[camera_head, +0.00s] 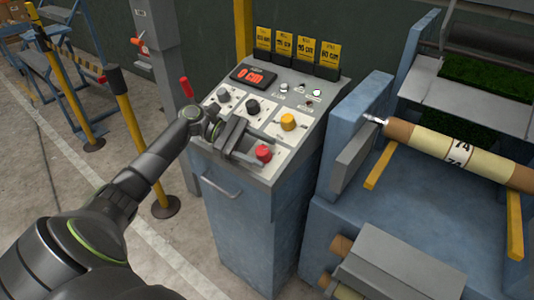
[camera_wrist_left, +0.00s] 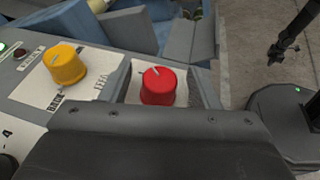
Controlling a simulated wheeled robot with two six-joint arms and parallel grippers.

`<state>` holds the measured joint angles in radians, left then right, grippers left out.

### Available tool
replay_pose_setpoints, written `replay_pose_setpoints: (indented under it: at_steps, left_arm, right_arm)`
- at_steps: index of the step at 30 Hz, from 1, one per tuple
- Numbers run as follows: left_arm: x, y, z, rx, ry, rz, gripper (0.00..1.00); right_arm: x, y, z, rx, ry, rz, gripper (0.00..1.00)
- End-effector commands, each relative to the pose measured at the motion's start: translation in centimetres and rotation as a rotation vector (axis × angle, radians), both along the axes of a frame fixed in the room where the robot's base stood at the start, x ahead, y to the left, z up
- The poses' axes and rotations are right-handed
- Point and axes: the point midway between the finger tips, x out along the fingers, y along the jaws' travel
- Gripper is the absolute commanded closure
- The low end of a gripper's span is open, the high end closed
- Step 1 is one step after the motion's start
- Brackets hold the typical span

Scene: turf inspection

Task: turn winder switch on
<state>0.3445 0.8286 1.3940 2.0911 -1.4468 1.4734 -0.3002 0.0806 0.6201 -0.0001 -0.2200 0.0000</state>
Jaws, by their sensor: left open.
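The control panel (camera_head: 215,128) is a sloped grey top on a blue cabinet. It carries dark knobs, a yellow knob (camera_head: 288,122) and a red knob (camera_head: 263,153); I cannot tell which is the winder switch. My left gripper (camera_head: 247,148) is open over the panel's lower part, close beside the red knob. In the left wrist view the red knob (camera_wrist_left: 158,86), with a pale pointer line, stands just beyond the dark gripper body. The yellow knob (camera_wrist_left: 66,65) is further left, by "FEED" and "BACK" lettering. What looks like my right gripper (camera_wrist_left: 279,52) hangs top right, its jaws unclear.
A red display (camera_head: 254,76) and yellow-black tags (camera_head: 305,48) stand at the panel's back. A blue machine with a numbered roller (camera_head: 460,152) is to the right. Yellow posts (camera_head: 140,135) stand on the left. A handle (camera_head: 220,187) sticks out from the cabinet front.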

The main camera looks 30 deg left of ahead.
Motion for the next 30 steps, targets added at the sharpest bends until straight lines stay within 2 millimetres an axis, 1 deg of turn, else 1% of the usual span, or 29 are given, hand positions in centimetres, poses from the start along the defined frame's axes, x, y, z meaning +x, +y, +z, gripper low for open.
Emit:
replay_pose_setpoints:
  at_steps: [1, 6, 12, 15, 18, 21, 24, 30]
  left_arm:
    - [-0.2, 1.2, 0.0, 0.006, 0.001, 0.004, 0.45]
    - [-1.2, 5.2, 1.0, 0.005, 0.003, 0.006, 0.45]
    - [-2.2, 9.8, 2.3, 0.003, 0.0, 0.006, 0.45]
    - [-2.7, 11.6, 2.9, 0.003, 0.0, 0.004, 0.45]
    - [-3.0, 12.9, 3.3, 0.0, 0.0, 0.002, 0.45]
    - [-3.2, 13.7, 3.5, 0.0, 0.0, 0.002, 0.45]
    - [-3.3, 14.1, 3.7, 0.0, 0.0, 0.001, 0.45]
    - [-3.4, 14.2, 3.8, -0.001, -0.001, 0.0, 0.45]
  right_arm:
    - [0.0, 0.0, -0.4, 0.0, 0.0, 0.0, 1.0]
    - [0.0, 0.1, -1.3, 0.001, 0.0, 0.0, 1.0]
    - [0.0, 0.1, -2.2, 0.002, 0.0, -0.001, 1.0]
    - [0.0, 0.2, -2.5, 0.002, 0.0, -0.001, 1.0]
    - [0.0, 0.2, -2.7, 0.002, 0.0, -0.001, 1.0]
    - [0.0, 0.2, -2.8, 0.002, 0.0, -0.001, 1.0]
    - [0.0, 0.2, -2.9, 0.002, 0.0, -0.001, 1.0]
    - [0.0, 0.1, -2.8, 0.002, 0.0, -0.001, 1.0]
